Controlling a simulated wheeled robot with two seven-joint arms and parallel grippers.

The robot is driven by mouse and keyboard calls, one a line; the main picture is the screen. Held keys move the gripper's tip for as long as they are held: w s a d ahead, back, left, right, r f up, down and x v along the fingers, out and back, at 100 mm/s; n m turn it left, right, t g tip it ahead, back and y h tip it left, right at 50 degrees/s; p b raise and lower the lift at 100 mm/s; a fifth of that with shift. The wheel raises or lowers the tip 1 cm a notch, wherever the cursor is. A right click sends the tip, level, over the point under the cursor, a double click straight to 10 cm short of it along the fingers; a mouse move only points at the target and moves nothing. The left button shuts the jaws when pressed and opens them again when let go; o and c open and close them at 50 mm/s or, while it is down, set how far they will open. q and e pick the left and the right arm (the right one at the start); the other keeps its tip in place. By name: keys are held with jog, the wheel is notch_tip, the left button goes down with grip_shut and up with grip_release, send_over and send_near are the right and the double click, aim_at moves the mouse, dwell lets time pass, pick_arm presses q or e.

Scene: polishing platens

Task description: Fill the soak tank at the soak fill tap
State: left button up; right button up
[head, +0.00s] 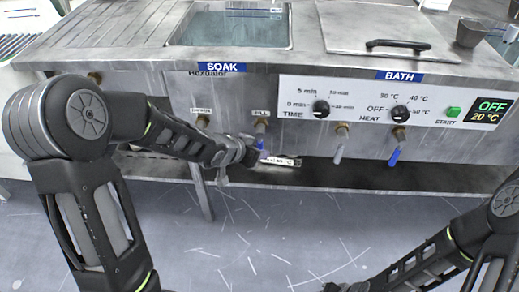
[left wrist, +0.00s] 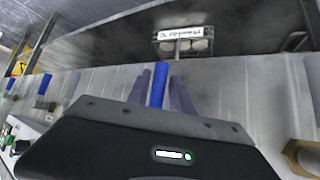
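The soak tank (head: 232,10) is an open steel basin at the back, with bluish water visible in it, above the blue SOAK label. The soak fill tap (head: 261,127) is on the front panel under the FILL label. Its blue lever is mostly hidden by my left gripper (head: 257,151) in the head view. In the left wrist view the blue lever (left wrist: 159,85) lies between the two fingers of my left gripper (left wrist: 161,80), with slim gaps beside it. My right arm enters at lower right; its gripper is outside the picture.
Left of the fill tap is another tap (head: 203,121). To the right are a time knob (head: 321,109), a heat knob (head: 400,114), a grey-lever tap (head: 339,147) and a blue-lever bath tap (head: 395,150). A lidded bath (head: 370,22) stands behind. The floor in front is clear.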

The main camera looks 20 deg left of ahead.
pick_arm(q)
jog(key=p+v, duration=0.2)
jog(key=v, duration=0.4)
jog(key=shift+s+p, duration=0.25)
jog(key=shift+p, duration=0.15)
jog(key=shift+w+r, duration=0.1)
jog(key=shift+r, duration=0.15)
jog(key=s+d+f+n+g, duration=0.2)
jog(key=s+d+f, duration=0.2)
jog(key=f, duration=0.4)
jog(key=s+d+f+n+g, duration=0.1)
jog(key=s+d+f+n, duration=0.3)
jog(key=f, duration=0.3)
jog(key=s+d+f+g+h, duration=0.1)
jog(key=s+d+f+g, duration=0.25)
jog(key=s+f, duration=0.4)
jog(key=s+d+f+g, duration=0.2)
jog(key=s+d+f, duration=0.2)
jog(key=s, duration=0.6)
notch_tip(320, 180, up, 22)
jog(key=p, duration=2.1)
jog(key=shift+w+a, duration=0.4)
